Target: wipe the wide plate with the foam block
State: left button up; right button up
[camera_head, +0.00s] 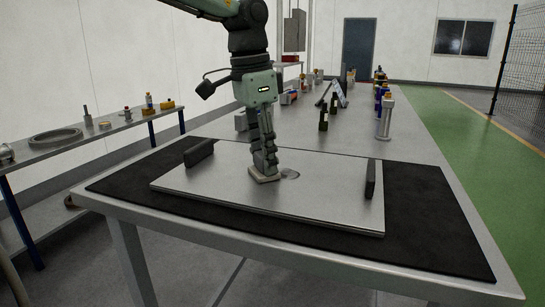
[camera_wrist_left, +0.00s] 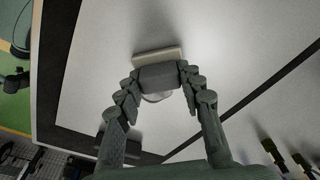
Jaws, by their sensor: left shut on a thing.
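The wide plate (camera_head: 320,208) is a flat grey metal sheet lying on a black mat on the table, with a dark upright handle at its left and right ends. The foam block (camera_head: 263,178) is pale and flat and sits on the plate near its middle. My left gripper (camera_head: 264,166) points down and is shut on the foam block's upper part. In the left wrist view the block (camera_wrist_left: 158,55) shows a pale base and a darker grip held between the fingertips. A round mark (camera_head: 290,174) lies on the plate just right of the block. My right gripper is not in view.
The black mat (camera_head: 430,225) surrounds the plate. Bottles and small parts, including a silver cylinder (camera_head: 386,118), stand farther back on the table. A side bench (camera_head: 95,138) at the left holds a ring and small items. The plate's right half is clear up to its handle (camera_head: 371,180).

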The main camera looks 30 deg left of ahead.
aim_at(249, 171)
pick_arm(q)
jog(key=shift+s+a+f, duration=0.1)
jog(key=shift+s+a, duration=0.1)
jog(key=shift+a, duration=0.45)
jog(key=shift+s+a+f, duration=0.1)
jog(key=shift+s+a, duration=0.1)
jog(key=shift+a, duration=0.5)
jog(key=shift+s+a+f, duration=0.1)
jog(key=shift+s+a, duration=0.1)
jog(key=shift+a, duration=0.6)
jog(key=shift+w+a+r, duration=0.1)
jog(key=shift+w+r, duration=0.1)
jog(key=shift+w, duration=0.2)
jog(key=shift+w+d, duration=0.15)
jog(key=shift+d, duration=0.3)
jog(key=shift+w+d+r, duration=0.1)
jog(key=shift+w+d, duration=0.15)
jog(key=shift+d, duration=0.55)
jog(key=shift+w+d+r, duration=0.1)
jog(key=shift+w+d, duration=0.1)
jog(key=shift+d, duration=0.6)
jog(key=shift+w+d+f, duration=0.1)
jog(key=shift+w+d, duration=0.1)
jog(key=shift+d, duration=0.7)
jog(key=shift+w+d+f, duration=0.1)
jog(key=shift+w+d, duration=0.1)
jog(key=shift+d, duration=0.65)
jog(key=shift+r+b, duration=0.1)
jog(key=shift+b, duration=0.2)
